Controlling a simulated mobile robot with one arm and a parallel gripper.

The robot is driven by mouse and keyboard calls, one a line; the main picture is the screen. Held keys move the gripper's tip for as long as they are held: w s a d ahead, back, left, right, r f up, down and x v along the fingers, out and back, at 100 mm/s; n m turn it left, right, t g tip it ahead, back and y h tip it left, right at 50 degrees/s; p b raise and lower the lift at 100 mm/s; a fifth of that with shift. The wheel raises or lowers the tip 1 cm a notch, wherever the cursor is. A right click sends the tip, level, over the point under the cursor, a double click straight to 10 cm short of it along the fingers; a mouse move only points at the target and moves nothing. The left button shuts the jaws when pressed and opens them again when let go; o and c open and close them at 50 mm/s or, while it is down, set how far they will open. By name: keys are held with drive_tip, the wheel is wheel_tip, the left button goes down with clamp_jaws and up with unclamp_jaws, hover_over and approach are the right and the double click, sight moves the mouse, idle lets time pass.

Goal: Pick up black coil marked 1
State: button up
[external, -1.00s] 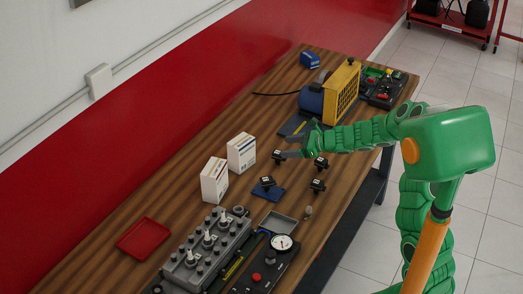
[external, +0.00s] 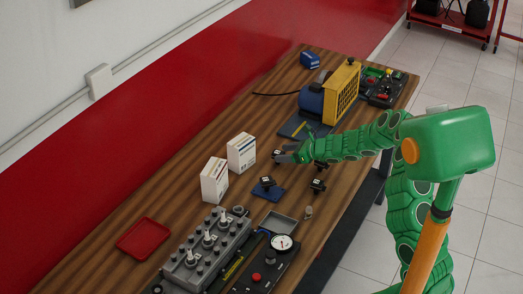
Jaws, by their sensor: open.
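Several small black coils with pale marks on top are on the wooden bench. One black coil (external: 277,154) is right at the tips of my gripper (external: 283,155). Another black coil (external: 267,182) sits on a small blue mat (external: 274,195). A third black coil (external: 318,186) is on the bench below my arm, and one more is mostly hidden by my arm. The numbers are too small to read, so I cannot tell which is marked 1. My gripper is open, low over the bench. Whether it touches the coil beside it cannot be told.
Two white boxes (external: 241,153) stand left of my gripper. A blue and yellow machine (external: 341,92) stands beyond it. A grey engine block (external: 207,250), a gauge panel (external: 280,250) and a red tray (external: 143,238) are nearer. Bare bench (external: 180,190) lies left of the boxes.

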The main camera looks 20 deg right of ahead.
sight(279, 153)
drive_tip(key=shift+x, duration=1.6)
drive_tip(key=shift+w+r, duration=0.1)
drive_tip(key=shift+r, duration=0.05)
drive_tip(key=c, duration=1.2)
